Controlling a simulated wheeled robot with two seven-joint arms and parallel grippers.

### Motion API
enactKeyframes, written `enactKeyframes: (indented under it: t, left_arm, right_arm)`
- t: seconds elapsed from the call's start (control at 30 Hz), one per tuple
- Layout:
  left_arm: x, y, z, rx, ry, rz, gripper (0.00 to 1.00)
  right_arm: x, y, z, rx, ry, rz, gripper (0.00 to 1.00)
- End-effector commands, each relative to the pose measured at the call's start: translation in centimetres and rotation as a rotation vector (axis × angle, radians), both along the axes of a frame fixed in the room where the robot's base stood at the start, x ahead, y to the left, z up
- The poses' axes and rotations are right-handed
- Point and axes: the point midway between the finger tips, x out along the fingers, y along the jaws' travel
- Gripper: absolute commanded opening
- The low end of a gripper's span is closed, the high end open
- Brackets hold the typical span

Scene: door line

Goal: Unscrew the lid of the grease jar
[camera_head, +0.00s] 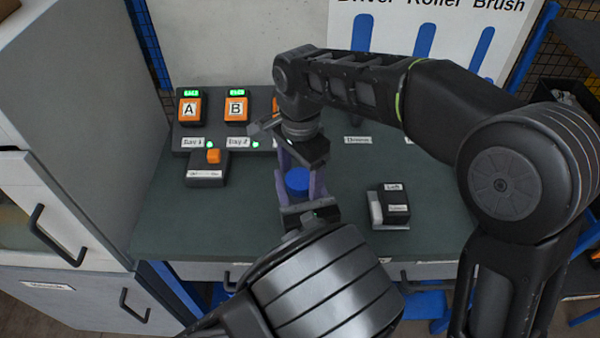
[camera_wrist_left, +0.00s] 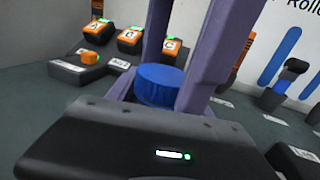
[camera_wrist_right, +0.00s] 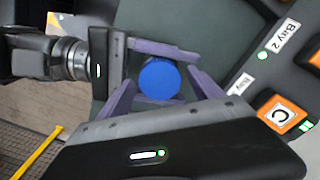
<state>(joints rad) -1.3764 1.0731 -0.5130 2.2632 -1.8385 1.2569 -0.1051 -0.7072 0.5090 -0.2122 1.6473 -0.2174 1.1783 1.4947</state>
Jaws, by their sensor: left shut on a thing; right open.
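The grease jar shows by its blue lid (camera_head: 297,181), at the middle of the bench. In the left wrist view the lid (camera_wrist_left: 160,84) sits between the purple fingers; the jar body is mostly hidden. My left gripper (camera_head: 291,193) comes from the front and is shut on the jar below the lid. My right gripper (camera_wrist_right: 185,80) comes from above and behind; its purple fingers are open around the blue lid (camera_wrist_right: 159,80), with a gap visible beside it. The lid looks seated on the jar; whether it is loose cannot be told.
A rack with orange blocks A (camera_head: 190,108) and B (camera_head: 236,108) and green lights stands at the back left. A small dark box with an orange button (camera_head: 213,156) is before it. A black labelled block (camera_head: 393,203) stands right of the jar. The bench front left (camera_head: 200,225) is clear.

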Motion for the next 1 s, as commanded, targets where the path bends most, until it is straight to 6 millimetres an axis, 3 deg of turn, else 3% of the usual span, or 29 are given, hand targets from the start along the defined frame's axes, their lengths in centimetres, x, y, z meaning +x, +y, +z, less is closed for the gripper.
enactKeyframes:
  t: [0.27,0.6,1.0]
  left_arm:
    - [0.0,0.0,0.0,-0.001,0.0,-0.001,0.0]
    - [0.0,0.0,0.0,-0.001,0.0,-0.001,0.0]
    - [0.0,0.0,0.0,-0.001,0.0,0.0,0.0]
  right_arm:
    - [0.1,0.0,0.5,0.001,-0.002,-0.001,0.75]
    - [0.0,0.0,4.3,0.001,-0.001,-0.001,0.75]
    - [-0.2,0.4,4.7,0.0,-0.003,0.01,0.72]
